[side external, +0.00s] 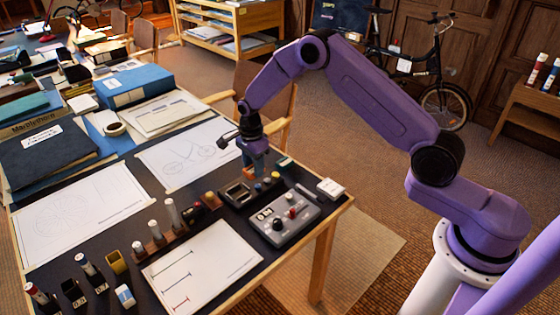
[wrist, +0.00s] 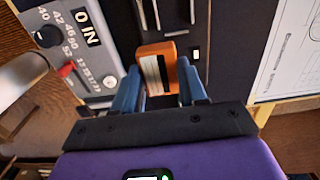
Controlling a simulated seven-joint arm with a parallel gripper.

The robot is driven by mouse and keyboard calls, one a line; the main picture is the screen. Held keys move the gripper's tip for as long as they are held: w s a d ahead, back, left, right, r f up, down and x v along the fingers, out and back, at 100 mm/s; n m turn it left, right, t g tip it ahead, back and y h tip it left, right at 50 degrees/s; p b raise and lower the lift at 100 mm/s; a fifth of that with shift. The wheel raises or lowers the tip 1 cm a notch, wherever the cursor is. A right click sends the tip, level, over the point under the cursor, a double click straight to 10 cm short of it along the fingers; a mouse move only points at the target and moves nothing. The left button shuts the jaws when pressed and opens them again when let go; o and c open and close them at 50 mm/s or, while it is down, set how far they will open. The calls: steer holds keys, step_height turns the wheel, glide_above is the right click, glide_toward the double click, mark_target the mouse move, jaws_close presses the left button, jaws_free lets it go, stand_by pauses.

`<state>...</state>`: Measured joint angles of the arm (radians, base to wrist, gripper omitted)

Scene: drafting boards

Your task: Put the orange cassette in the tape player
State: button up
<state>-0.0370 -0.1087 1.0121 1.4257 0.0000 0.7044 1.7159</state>
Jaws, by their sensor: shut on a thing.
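My gripper (side external: 257,168) points down over the right part of the dark table. Its blue fingers (wrist: 158,88) are shut on the orange cassette (wrist: 157,66), which has a pale label with dark lines. I cannot tell which is the tape player.
White drawing sheets (side external: 203,258) lie on the table. A row of upright tubes (side external: 155,230) stands to the left. A small white box (side external: 330,188) is near the right table edge. A blue binder (side external: 133,86) lies at the back.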

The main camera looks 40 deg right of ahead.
glide_above(238, 192)
steer(key=shift+f, duration=2.55)
steer(key=shift+f, duration=0.65)
stand_by(0.4)
steer(key=o, duration=1.4)
steer(key=shift+o, duration=0.2)
step_height(238, 192, up, 7)
